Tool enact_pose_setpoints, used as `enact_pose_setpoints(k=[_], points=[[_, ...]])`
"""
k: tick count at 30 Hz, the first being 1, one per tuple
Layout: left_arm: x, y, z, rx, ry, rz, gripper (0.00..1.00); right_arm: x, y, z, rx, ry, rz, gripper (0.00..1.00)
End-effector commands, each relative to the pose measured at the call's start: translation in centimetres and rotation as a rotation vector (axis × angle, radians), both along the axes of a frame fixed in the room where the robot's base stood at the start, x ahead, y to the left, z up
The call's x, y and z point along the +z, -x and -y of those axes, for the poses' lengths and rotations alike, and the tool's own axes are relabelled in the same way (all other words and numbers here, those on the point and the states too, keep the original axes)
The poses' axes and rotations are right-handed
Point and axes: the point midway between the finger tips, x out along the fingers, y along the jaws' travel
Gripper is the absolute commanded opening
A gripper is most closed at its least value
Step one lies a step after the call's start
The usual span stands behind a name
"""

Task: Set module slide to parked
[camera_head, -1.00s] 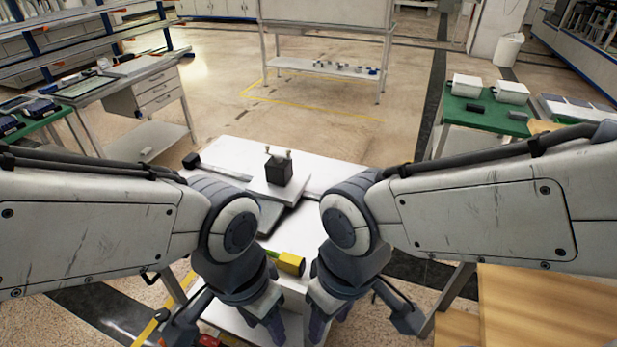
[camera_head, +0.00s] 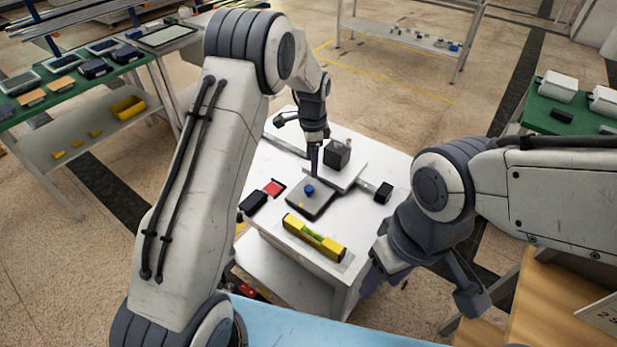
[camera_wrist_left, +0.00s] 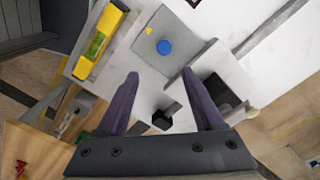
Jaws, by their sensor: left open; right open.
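A white raised plate (camera_head: 351,177) on the white table carries a black cube (camera_head: 337,153). A dark grey plate (camera_head: 318,207) with a blue knob (camera_head: 309,190) lies beside it; the knob also shows in the left wrist view (camera_wrist_left: 165,47). No label shows which part is the module slide. My left gripper (camera_head: 314,170) points down close to the black cube and the knob. In the left wrist view its fingers (camera_wrist_left: 160,73) are apart with nothing held, and one partly covers the black cube (camera_wrist_left: 220,92). My right gripper (camera_head: 372,280) is low at the table's right front, partly hidden.
A yellow spirit level (camera_head: 314,237) lies at the table's front. A small black block (camera_head: 383,192) is at the right, a red item (camera_head: 274,187) and a black item (camera_head: 252,203) at the left. A green-topped bench (camera_head: 75,85) stands at the far left.

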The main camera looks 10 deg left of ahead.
Motion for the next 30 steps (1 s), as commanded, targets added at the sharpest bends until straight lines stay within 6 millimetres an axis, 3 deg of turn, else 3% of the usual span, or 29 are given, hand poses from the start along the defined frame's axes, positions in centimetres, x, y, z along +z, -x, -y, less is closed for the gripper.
enact_pose_setpoints(k=[7, 21, 30], points=[[-2.4, -0.6, -1.2, -0.017, -0.002, -0.004, 0.69, 0.9, 0.0, 0.0, 0.000, 0.000, 0.000, 0.50], [-10.2, -0.6, -1.2, -0.016, -0.002, -0.004, 0.69, 3.1, 0.0, 0.0, -0.001, 0.000, 0.000, 0.50], [-11.3, -0.7, -1.1, -0.016, -0.002, -0.001, 0.69, 3.2, 0.0, 0.0, -0.002, 0.000, 0.000, 0.50]])
